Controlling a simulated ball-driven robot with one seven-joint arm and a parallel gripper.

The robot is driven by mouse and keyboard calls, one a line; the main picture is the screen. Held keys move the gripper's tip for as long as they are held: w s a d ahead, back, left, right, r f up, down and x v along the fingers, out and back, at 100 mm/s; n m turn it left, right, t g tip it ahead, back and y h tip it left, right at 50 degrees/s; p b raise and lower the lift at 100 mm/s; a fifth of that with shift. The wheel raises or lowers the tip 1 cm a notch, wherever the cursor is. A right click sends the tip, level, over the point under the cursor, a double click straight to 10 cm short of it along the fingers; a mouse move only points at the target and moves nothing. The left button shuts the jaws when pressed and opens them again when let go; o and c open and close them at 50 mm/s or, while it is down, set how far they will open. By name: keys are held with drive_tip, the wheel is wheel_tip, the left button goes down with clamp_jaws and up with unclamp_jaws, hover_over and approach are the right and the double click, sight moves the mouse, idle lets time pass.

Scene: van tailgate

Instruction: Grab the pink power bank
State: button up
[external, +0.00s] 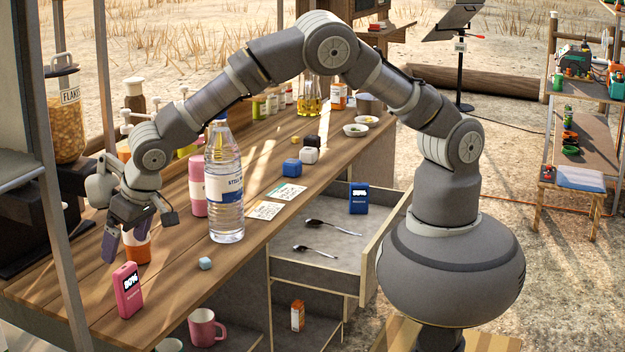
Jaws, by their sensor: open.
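The pink power bank (128,291) stands upright near the front left edge of the wooden counter, with a dark display showing white characters on its face. My gripper (122,250) is open and points down, above and a little behind the power bank in the picture. It seems apart from the power bank. An orange and white container (137,243) stands right behind or beside the gripper's fingers, which partly hide it. I cannot tell whether the fingers touch it.
A tall water bottle (225,185) and a pink bottle (198,187) stand right of my gripper. An open drawer (325,268) holds spoons and a blue power bank (359,198).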

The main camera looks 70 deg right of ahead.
sight(127, 268)
drive_tip(key=f, duration=0.3)
drive_tip(key=shift+s+a+f, duration=0.15)
drive_tip(key=shift+s+a, duration=0.2)
drive_tip(key=shift+s, duration=0.05)
drive_tip(key=b+x, duration=0.2)
drive_tip(key=x, duration=0.3)
drive_tip(key=shift+f+b, duration=0.3)
drive_tip(key=shift+f, duration=0.1)
drive_tip(key=shift+w+f, duration=0.25)
drive_tip(key=shift+f, duration=0.1)
drive_tip(key=shift+r, duration=0.1)
drive_tip(key=c, duration=1.2)
drive_tip(key=shift+r, duration=0.1)
